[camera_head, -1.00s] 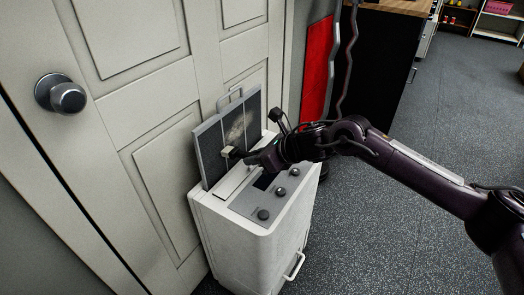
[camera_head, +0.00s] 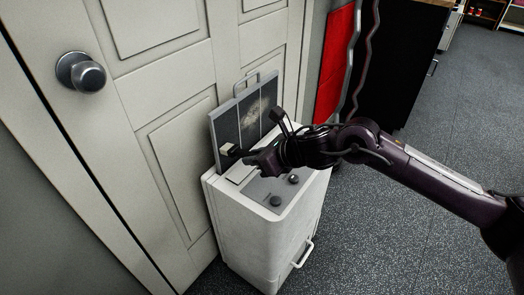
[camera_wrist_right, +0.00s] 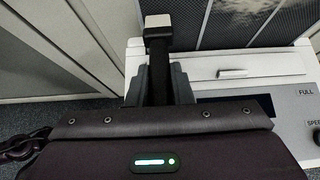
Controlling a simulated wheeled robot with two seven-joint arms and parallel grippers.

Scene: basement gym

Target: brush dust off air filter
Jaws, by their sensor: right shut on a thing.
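The air filter (camera_head: 227,133) is a dark grey framed panel with a loop handle on top. It stands upright, leaning slightly back, at the rear of the white appliance. A pale dust patch (camera_head: 256,116) shows on its upper middle and right part. My right gripper (camera_head: 250,158) is shut on a brush with a dark handle and a pale block head (camera_head: 228,149). The head is in front of the filter's lower left; I cannot tell if it touches. In the right wrist view the brush (camera_wrist_right: 158,24) points at the filter (camera_wrist_right: 243,22). My left gripper is not in view.
The white appliance (camera_head: 238,228) has knobs on its top and a handle on its front. A panelled door (camera_head: 170,90) with a round knob (camera_head: 82,72) stands close behind. A dark cabinet (camera_head: 403,65) is at the back right. Speckled floor (camera_head: 400,240) is clear on the right.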

